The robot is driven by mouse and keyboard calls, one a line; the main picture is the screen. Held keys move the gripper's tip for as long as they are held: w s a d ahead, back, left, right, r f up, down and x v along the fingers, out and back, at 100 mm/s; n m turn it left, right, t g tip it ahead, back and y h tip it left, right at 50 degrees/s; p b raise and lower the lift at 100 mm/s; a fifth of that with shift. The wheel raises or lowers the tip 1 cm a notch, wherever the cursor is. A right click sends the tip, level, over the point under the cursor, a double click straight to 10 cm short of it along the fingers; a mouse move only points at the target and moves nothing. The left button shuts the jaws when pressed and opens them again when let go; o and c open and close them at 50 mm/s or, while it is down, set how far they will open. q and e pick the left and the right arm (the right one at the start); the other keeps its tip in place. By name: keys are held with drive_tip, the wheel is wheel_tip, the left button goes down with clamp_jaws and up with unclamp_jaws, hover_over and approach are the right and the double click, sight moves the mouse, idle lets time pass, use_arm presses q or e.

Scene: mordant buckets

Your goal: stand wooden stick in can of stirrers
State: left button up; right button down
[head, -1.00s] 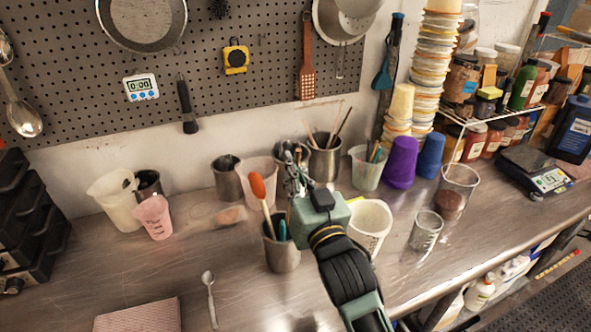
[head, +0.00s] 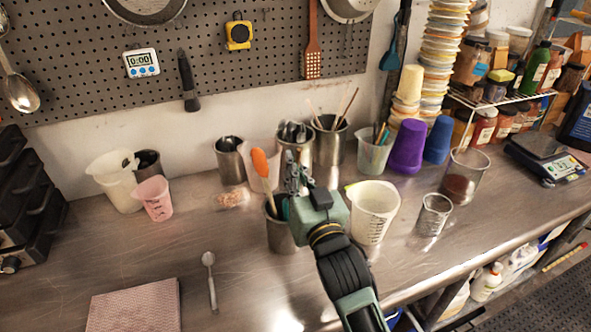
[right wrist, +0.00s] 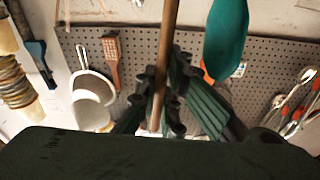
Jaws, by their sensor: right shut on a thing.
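My right gripper (head: 293,182) is just above a metal can (head: 281,238) that holds an orange-headed spatula (head: 260,168) and a teal one (head: 284,208). In the right wrist view, a thin wooden stick (right wrist: 167,60) runs between the fingers of my right gripper (right wrist: 156,118), which is shut on it. The teal spatula's head (right wrist: 227,40) is close beside the stick there. In the head view the stick is hidden behind the gripper, so I cannot tell whether its lower end is inside the can. My left gripper is not in view.
A white measuring cup (head: 372,212) stands right of the can. Behind are a clear cup (head: 262,175) and a metal can with thin sticks (head: 329,145). A spoon (head: 211,280) and a pink cloth (head: 135,305) lie at the front left. The bench left of the can is mostly clear.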

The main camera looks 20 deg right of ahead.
drive_tip(key=c, duration=1.8)
unclamp_jaws()
drive_tip(key=s, duration=0.4)
drive_tip(key=s+f, duration=0.1)
drive_tip(key=s, duration=0.7)
drive_tip(key=shift+f, duration=0.25)
